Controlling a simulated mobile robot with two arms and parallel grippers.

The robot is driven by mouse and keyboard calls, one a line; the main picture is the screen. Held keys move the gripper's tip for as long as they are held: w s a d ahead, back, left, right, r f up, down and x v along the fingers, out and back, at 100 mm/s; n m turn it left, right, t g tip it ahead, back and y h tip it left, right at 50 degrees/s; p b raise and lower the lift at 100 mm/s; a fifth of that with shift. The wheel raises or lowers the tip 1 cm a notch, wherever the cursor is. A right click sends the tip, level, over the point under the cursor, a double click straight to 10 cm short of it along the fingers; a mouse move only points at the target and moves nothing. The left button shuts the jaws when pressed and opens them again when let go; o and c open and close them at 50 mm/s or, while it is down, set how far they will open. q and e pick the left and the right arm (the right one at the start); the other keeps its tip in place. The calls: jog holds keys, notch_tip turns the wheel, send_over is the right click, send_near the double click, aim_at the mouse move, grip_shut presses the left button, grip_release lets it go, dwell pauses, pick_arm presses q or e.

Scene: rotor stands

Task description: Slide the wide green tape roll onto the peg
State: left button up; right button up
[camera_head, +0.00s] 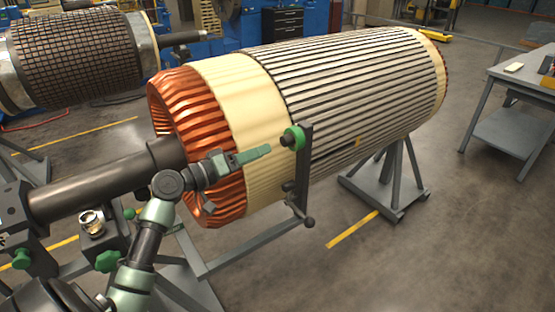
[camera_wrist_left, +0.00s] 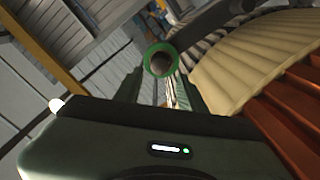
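The wide green tape roll (camera_head: 298,134) is at the upper end of a dark upright post (camera_head: 304,165) in front of the large rotor. It appears to sit around a dark peg there; how far on I cannot tell. In the left wrist view the roll (camera_wrist_left: 151,71) shows end-on as a green ring with a dark centre, beyond and between my fingers. My left gripper (camera_head: 268,151) points at the roll from the left, a small gap away. Its fingers (camera_wrist_left: 157,90) are apart with nothing between them. My right gripper is not in view.
The large rotor (camera_head: 350,95) with copper end windings (camera_head: 190,95) lies just behind my left gripper. A lower dark stub (camera_head: 288,187) and a grey frame bar (camera_head: 245,253) are below. A workbench (camera_head: 515,78) stands at far right. Floor at lower right is clear.

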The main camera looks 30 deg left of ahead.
pick_arm(q)
jog(key=p+x, duration=0.1)
jog(key=x, duration=0.3)
jog(key=shift+a+r, duration=0.1)
jog(key=shift+w, duration=0.15)
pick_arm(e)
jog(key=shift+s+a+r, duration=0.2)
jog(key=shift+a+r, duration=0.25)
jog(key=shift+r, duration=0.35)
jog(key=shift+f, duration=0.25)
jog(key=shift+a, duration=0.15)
